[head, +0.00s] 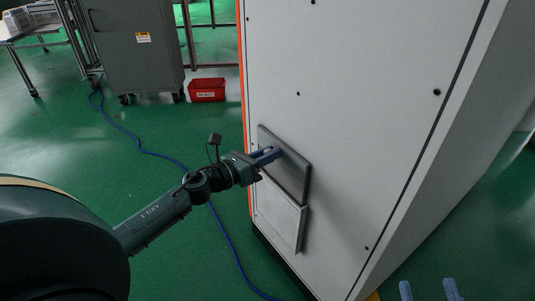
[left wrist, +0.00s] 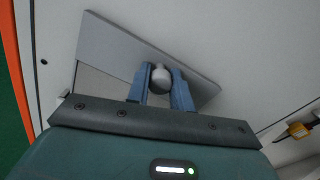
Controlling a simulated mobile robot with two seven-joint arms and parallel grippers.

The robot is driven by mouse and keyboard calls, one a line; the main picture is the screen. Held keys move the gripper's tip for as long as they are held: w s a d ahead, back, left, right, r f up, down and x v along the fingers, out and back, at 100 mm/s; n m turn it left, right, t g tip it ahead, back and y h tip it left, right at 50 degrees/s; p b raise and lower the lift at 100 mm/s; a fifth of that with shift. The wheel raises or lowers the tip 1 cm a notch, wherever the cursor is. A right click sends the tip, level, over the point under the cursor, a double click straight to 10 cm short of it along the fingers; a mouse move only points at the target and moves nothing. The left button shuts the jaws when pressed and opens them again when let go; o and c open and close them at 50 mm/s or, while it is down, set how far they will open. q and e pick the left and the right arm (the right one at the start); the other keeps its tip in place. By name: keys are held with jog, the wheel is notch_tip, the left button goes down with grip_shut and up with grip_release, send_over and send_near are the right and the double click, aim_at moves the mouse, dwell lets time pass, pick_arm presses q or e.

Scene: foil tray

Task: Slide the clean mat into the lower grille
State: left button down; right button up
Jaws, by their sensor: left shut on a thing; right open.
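My left gripper (head: 268,156) is at the side of the tall white cabinet (head: 350,90). In the left wrist view its blue fingers (left wrist: 163,88) are shut on a round pale knob (left wrist: 160,77) on a flat grey panel (left wrist: 120,45). In the head view this grey panel (head: 291,176) is against or close to the cabinet face, just above a pale framed rectangle (head: 278,214) low on the cabinet. I cannot tell a separate clean mat, nor whether the rectangle is the lower grille. My right gripper (head: 428,290) is open and empty at the bottom right edge.
A red box (head: 207,90) stands on the green floor by a grey wheeled cabinet (head: 137,50). A blue cable (head: 150,153) runs across the floor beside the white cabinet. A table (head: 35,30) is at the far left. Open floor lies left of the white cabinet.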

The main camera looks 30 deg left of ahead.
aim_at(278, 177)
pick_arm(q)
jog(key=shift+f+b, duration=1.9)
jog(key=shift+f, duration=0.4)
notch_tip(278, 177, down, 3)
jog(key=b, duration=0.2)
jog(key=shift+b, duration=0.4)
jog(key=shift+f+b, duration=0.9)
jog(key=shift+f, duration=0.2)
pick_arm(e)
jog(key=shift+w+a+r+n+t+y, duration=0.1)
jog(key=shift+w+r+n+t+y, duration=0.1)
jog(key=shift+r+n+t+y, duration=0.55)
jog(key=shift+w+r+n+t+y, duration=0.15)
jog(key=shift+r+n+y, duration=0.35)
jog(key=shift+r+y, duration=0.6)
jog(key=shift+w+a+r+n+t+y, duration=0.1)
jog(key=shift+w+r+n+t+y, duration=0.25)
jog(key=shift+r+n+y, duration=0.45)
jog(key=shift+s, duration=0.1)
pick_arm(q)
jog(key=c, duration=1.1)
grip_release()
jog(key=shift+c, duration=0.2)
